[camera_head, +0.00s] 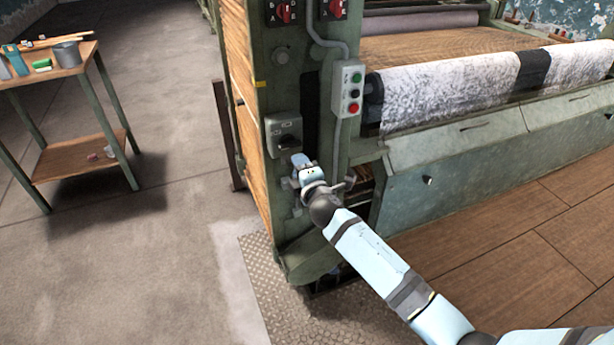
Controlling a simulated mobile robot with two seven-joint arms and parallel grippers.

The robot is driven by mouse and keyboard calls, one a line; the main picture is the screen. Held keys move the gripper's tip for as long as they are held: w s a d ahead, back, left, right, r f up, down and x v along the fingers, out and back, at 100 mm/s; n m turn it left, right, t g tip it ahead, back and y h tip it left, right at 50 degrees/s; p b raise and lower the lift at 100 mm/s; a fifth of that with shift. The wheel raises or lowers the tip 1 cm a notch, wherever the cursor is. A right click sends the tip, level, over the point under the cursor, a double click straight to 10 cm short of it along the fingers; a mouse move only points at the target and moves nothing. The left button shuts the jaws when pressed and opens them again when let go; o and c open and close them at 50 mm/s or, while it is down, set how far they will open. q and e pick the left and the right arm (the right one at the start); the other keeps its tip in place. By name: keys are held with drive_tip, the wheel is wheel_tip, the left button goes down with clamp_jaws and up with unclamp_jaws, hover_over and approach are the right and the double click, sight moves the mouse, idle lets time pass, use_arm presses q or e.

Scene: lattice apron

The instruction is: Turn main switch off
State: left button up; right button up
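A grey switch box (284,134) with a dark knob is mounted on the front of the green machine post; it looks like the main switch. Its knob's exact position is too small to tell. My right gripper (299,162) is just below the box, close to the post, with my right arm reaching in from the lower right. I cannot tell whether the gripper touches the box, and its fingers are too small to tell open or shut. My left gripper is out of view.
A push-button box (348,91) with green and red buttons hangs right of the post. Red rotary switches (285,12) sit higher up. A fabric roll (450,90) lies along the machine at the right. A work cart (75,75) stands left. The floor between is clear.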

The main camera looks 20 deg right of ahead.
drive_tip(key=shift+s+d, duration=0.1)
drive_tip(key=shift+s, duration=2.6)
